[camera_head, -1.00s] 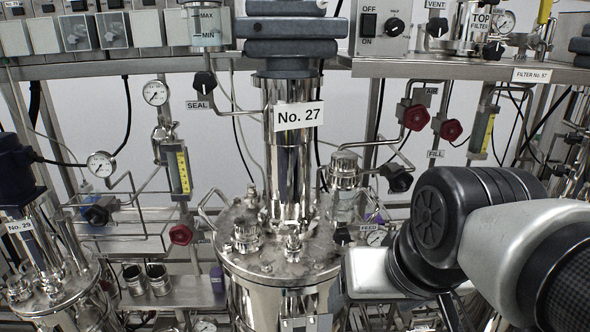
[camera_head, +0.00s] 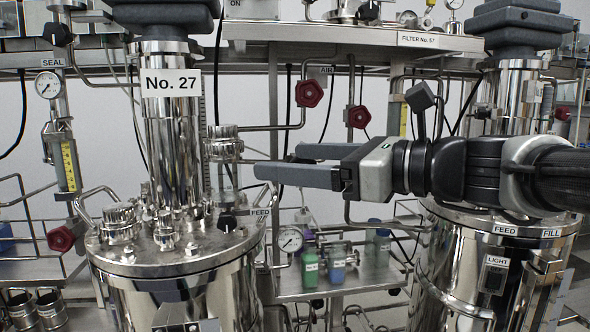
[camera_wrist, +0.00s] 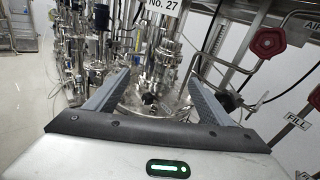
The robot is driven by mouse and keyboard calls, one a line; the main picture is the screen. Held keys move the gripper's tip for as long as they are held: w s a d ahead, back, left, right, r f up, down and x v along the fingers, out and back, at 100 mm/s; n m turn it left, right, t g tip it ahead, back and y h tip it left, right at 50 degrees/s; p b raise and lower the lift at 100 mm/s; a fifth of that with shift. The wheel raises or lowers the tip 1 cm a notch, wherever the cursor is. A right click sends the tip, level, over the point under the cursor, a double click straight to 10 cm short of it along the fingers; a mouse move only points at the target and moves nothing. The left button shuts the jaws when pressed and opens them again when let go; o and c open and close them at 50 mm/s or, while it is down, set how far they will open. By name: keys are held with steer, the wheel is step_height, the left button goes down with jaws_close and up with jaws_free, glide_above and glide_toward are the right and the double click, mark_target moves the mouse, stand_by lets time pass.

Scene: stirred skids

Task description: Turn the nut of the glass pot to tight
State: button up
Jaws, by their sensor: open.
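A small pot with a clear lower part (camera_head: 222,176) stands on the lid of the steel vessel No. 27 (camera_head: 165,290), right of its column, near the FEED label. I take it for the glass pot. A ribbed steel nut (camera_head: 223,132) sits on its top; its tightness cannot be told. My gripper (camera_head: 278,161) comes in from the right, jaws open and empty. Its fingers point left toward the pot, and their tips appear apart from it.
The No. 27 column (camera_head: 172,130) rises left of the pot. Red handwheels (camera_head: 309,93) and pipes hang behind my gripper. A shelf with several small bottles (camera_head: 310,268) lies below it. Another steel vessel (camera_head: 490,275) stands under my arm at right.

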mark_target(235, 145)
steer(key=shift+m+t+y, duration=0.3)
steer(key=shift+m, duration=0.4)
steer(key=x, duration=0.5)
steer(key=w+b+x, duration=0.1)
steer(key=x, duration=0.5)
steer(key=r+b+x, duration=0.1)
steer(key=x, duration=0.5)
steer(key=shift+w+d, duration=0.15)
steer(key=shift+d, duration=0.3)
steer(key=c, duration=1)
steer(key=shift+c, duration=0.2)
